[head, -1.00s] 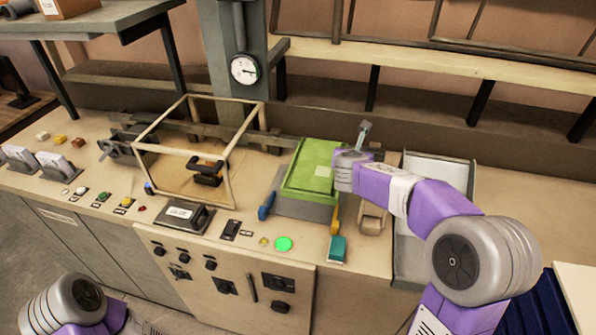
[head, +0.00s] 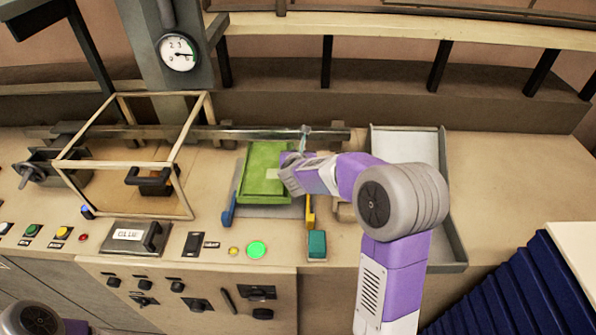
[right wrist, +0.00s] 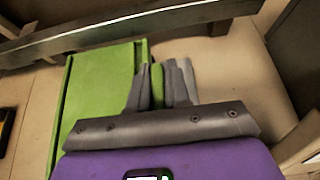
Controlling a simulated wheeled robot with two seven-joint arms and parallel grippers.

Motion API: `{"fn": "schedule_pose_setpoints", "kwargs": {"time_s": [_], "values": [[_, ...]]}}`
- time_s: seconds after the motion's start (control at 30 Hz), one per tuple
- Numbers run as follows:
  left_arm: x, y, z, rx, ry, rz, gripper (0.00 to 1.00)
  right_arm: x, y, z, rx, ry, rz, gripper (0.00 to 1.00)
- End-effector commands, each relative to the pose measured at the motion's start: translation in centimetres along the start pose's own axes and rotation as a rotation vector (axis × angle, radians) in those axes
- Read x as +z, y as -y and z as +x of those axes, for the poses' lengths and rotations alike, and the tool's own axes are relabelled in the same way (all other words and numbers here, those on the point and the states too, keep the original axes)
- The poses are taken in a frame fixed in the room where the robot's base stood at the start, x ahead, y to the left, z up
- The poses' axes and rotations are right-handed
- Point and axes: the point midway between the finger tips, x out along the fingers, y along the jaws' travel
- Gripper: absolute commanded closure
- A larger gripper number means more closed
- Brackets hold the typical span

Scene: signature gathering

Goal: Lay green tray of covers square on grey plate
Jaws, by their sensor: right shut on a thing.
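The green tray (head: 262,180) is over the grey plate (head: 270,212) in the head view. Its sides run close to parallel with the plate, whose front strip shows below it. I cannot tell whether the tray rests on the plate or hangs just above. My right gripper (head: 284,170) is at the tray's right side. In the right wrist view my right gripper (right wrist: 158,85) is shut on the tray's edge, with green between the fingers, and the tray (right wrist: 100,95) stretches to the left. No separate covers can be made out. My left gripper is out of view.
A blue lever (head: 228,210) and a yellow lever (head: 310,212) flank the plate. A teal block (head: 317,245) and a lit green button (head: 257,250) are in front. A wire-framed box (head: 70,163) stands left, a pale open tray (head: 408,143) right. A rail (head: 240,133) runs behind.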

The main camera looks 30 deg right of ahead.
Motion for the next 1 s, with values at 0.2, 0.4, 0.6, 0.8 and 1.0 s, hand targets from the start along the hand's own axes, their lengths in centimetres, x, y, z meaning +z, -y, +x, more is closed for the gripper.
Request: {"fn": "schedule_pose_setpoints", "kwargs": {"time_s": [0.2, 0.4, 0.6, 0.8, 1.0], "values": [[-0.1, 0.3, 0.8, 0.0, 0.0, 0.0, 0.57, -2.2, 0.0, 1.2, 0.0, -0.002, 0.0, 1.0], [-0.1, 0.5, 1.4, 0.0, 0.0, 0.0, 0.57, -4.2, 0.0, 2.3, 0.0, 0.001, 0.001, 1.0], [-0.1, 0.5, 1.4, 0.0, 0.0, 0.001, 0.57, -4.2, 0.0, 2.3, 0.001, 0.002, 0.002, 1.0], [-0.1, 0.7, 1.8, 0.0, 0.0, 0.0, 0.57, -4.5, 0.0, 2.5, 0.001, 0.003, 0.003, 1.0], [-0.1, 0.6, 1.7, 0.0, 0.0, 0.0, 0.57, -4.5, 0.0, 2.5, 0.0, 0.001, 0.001, 0.57]]}}
